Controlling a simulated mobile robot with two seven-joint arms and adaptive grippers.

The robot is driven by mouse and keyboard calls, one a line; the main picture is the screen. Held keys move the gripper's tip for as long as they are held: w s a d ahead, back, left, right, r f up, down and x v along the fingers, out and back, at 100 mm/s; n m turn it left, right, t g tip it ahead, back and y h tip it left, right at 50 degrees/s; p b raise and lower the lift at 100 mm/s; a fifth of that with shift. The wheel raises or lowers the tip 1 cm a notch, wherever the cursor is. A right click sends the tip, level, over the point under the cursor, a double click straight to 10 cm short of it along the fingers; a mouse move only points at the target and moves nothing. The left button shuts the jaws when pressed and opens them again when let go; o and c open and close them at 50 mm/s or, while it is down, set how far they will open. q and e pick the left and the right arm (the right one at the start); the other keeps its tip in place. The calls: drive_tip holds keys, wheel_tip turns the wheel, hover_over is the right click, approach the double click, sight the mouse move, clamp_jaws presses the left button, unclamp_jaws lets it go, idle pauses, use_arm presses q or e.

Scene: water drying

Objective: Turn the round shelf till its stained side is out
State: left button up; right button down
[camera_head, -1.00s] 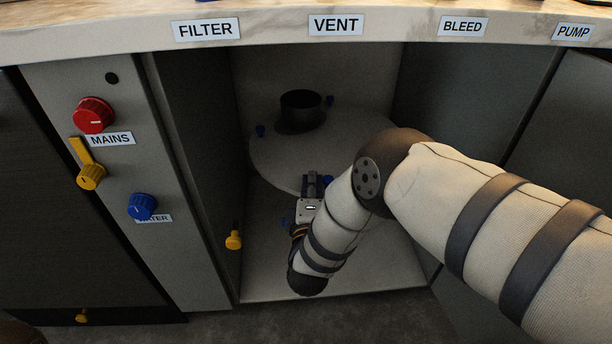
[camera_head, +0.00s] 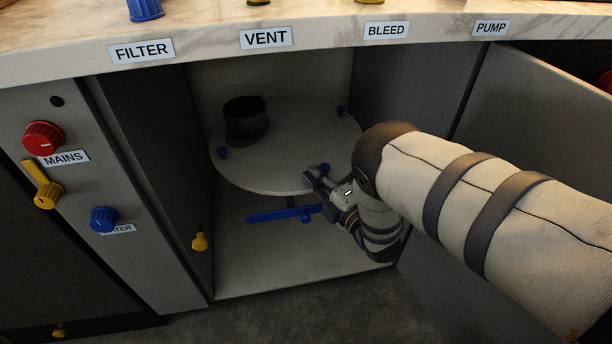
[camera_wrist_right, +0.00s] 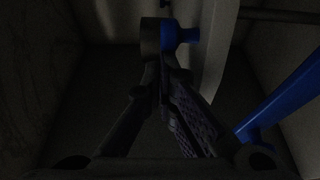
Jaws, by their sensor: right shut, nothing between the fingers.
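The round shelf (camera_head: 270,178) is a pale disc inside the open cabinet. A dark pot (camera_head: 246,124) stands on its back left part. Small blue knobs sit near its rim, at the left (camera_head: 222,152), back right (camera_head: 341,110) and front right (camera_head: 322,168). I see no clear stain on the visible part. My right gripper (camera_head: 311,177) is shut and empty at the shelf's front right rim, close beside the front knob. In the right wrist view its fingertips (camera_wrist_right: 158,62) lie next to a blue knob (camera_wrist_right: 180,35); contact is unclear. My left gripper is out of view.
A blue bar (camera_head: 275,215) lies below the shelf, left of my right gripper. The cabinet's side walls stand close on both sides, with an open door (camera_head: 540,110) at right. A counter edge (camera_head: 200,52) overhangs above. The cabinet floor (camera_head: 270,265) is clear in front.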

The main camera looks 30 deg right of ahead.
sight(328, 169)
drive_tip(key=shift+d+n+y, duration=0.3)
drive_tip(key=shift+d+y, duration=0.2)
drive_tip(key=shift+d, duration=1.3)
drive_tip(key=d+b, duration=0.1)
drive_tip(key=d, duration=0.1)
drive_tip(key=w+d, duration=0.1)
drive_tip(key=d, duration=0.1)
drive_tip(key=shift+d+f+b, duration=0.1)
drive_tip(key=shift+d+b, duration=0.05)
drive_tip(key=shift+b, duration=0.2)
drive_tip(key=shift+w+d+b, duration=0.3)
drive_tip(key=shift+d, duration=0.35)
drive_tip(key=shift+w+d+b, duration=0.25)
drive_tip(key=shift+w+d, duration=0.05)
drive_tip(key=shift+d, duration=0.35)
drive_tip(key=shift+w+d+b, duration=0.3)
drive_tip(key=shift+d, duration=0.45)
drive_tip(key=shift+w, duration=0.15)
